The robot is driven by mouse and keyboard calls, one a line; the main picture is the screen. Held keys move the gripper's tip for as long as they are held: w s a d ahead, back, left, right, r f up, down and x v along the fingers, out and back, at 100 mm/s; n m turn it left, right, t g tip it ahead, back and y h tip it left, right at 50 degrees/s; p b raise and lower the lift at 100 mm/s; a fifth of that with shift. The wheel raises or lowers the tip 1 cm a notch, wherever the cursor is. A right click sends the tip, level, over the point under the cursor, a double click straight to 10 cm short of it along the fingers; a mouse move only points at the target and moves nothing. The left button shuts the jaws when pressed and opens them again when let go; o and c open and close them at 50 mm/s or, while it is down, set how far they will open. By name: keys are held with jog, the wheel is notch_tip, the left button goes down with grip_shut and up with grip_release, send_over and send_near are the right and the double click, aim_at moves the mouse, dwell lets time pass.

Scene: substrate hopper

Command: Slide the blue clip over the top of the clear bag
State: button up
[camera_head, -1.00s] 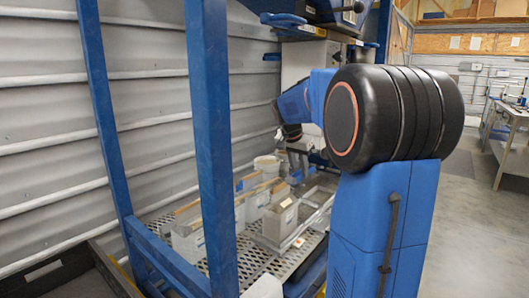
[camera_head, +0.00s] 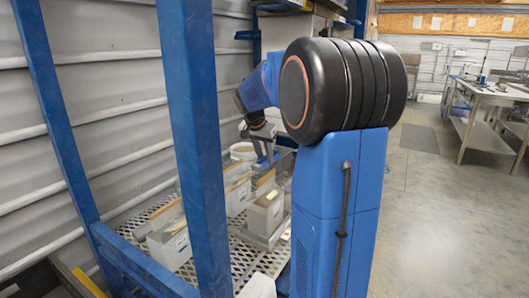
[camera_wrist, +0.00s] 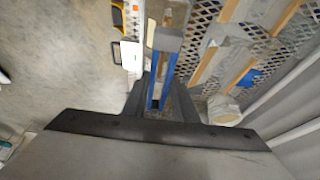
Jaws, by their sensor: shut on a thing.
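My gripper (camera_wrist: 161,98) has its dark fingers closed around a long, narrow blue piece, which looks like the blue clip (camera_wrist: 168,76). The clip points away from the fingers, with a pale strip between its two blue edges. A grey block (camera_wrist: 168,40) is at its far end; I cannot tell whether they touch. In the head view, my gripper (camera_head: 262,138) hangs above the bins, partly behind my own arm, and the clip is not clear there. I cannot make out the clear bag with certainty in either view.
Grey boxes (camera_head: 265,213) and a white bucket (camera_head: 243,151) stand on a perforated metal deck (camera_head: 245,262). A blue frame post (camera_head: 190,130) rises in front of them. The bucket also shows in the wrist view (camera_wrist: 223,109). Open floor (camera_head: 430,220) lies to the right.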

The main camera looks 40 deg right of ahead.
aim_at(266, 177)
jog(key=shift+f, duration=3.25)
jog(key=shift+s+a, duration=0.15)
jog(key=shift+a, duration=0.2)
jog(key=o, duration=1.7)
jog(key=shift+c, duration=0.2)
jog(key=shift+r, duration=3.45)
jog(key=shift+s, duration=0.1)
